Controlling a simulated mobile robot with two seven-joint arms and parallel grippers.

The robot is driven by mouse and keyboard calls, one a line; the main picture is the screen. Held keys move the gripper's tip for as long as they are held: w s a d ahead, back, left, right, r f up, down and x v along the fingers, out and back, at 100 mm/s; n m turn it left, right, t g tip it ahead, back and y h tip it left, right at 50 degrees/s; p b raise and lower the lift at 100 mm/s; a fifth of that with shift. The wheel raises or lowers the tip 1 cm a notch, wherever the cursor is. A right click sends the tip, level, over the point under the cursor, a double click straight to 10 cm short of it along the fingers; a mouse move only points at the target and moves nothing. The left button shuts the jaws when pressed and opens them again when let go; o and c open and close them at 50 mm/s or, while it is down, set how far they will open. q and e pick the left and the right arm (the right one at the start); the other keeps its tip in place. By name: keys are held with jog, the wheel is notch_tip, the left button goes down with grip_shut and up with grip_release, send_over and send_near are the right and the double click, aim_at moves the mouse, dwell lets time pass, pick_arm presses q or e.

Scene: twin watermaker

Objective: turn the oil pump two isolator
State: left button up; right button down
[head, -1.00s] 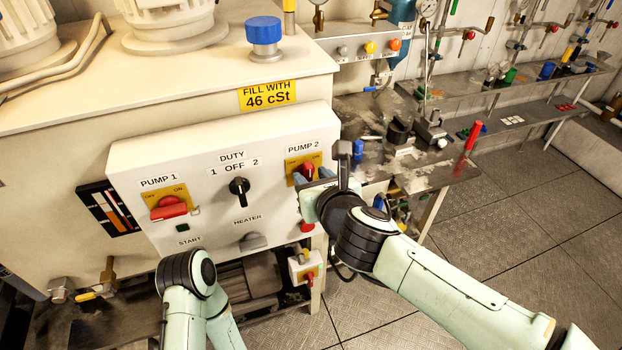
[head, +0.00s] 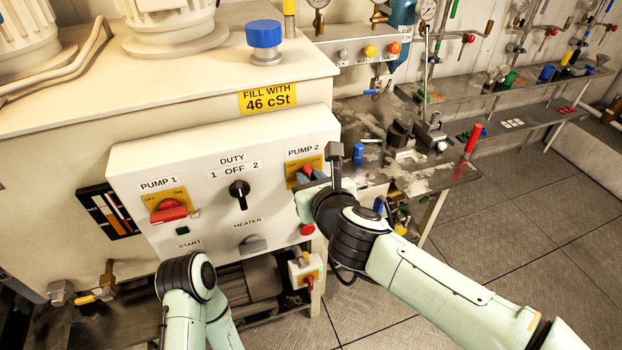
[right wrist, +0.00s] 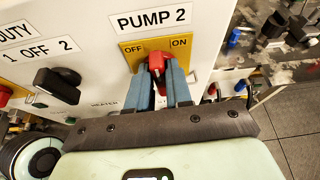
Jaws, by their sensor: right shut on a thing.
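The pump two isolator is a red handle on a yellow plate (head: 295,167) marked OFF and ON, under the PUMP 2 label on the white panel (head: 205,225). In the right wrist view the red handle (right wrist: 156,62) shows between blue fingers, below the OFF and ON marks. My right gripper (head: 307,175) is shut on this handle; its fingers (right wrist: 158,82) lie on both sides. The handle's lower part is hidden by the fingers, so its exact angle is hard to tell. My left arm shows at the bottom, but its gripper is not visible.
The panel also carries the red pump 1 isolator (head: 168,212), the black duty switch (head: 239,193), the grey heater knob (head: 253,243) and a red button (head: 307,229). A cluttered bench (head: 425,180) stands to the right. The floor (head: 510,225) there is clear.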

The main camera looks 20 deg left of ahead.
jog(key=shift+s+a+f+n+t+h+b, duration=0.25)
jog(key=shift+n+t+h+b, duration=0.55)
jog(key=shift+n, duration=1.35)
jog(key=shift+a+f+n+t+h+b, duration=0.15)
jog(key=shift+f+n+t+h+b, duration=0.2)
jog(key=shift+n+t+b, duration=1.25)
jog(key=shift+s+a+f+n+t+h+p, duration=0.2)
jog(key=shift+n+t+h, duration=0.5)
jog(key=shift+n, duration=2.05)
jog(key=c, duration=1.1)
grip_release()
jog(key=b+v, duration=0.1)
jog(key=v, duration=1.2)
jog(key=shift+s+b, duration=0.15)
jog(key=shift+b, duration=0.2)
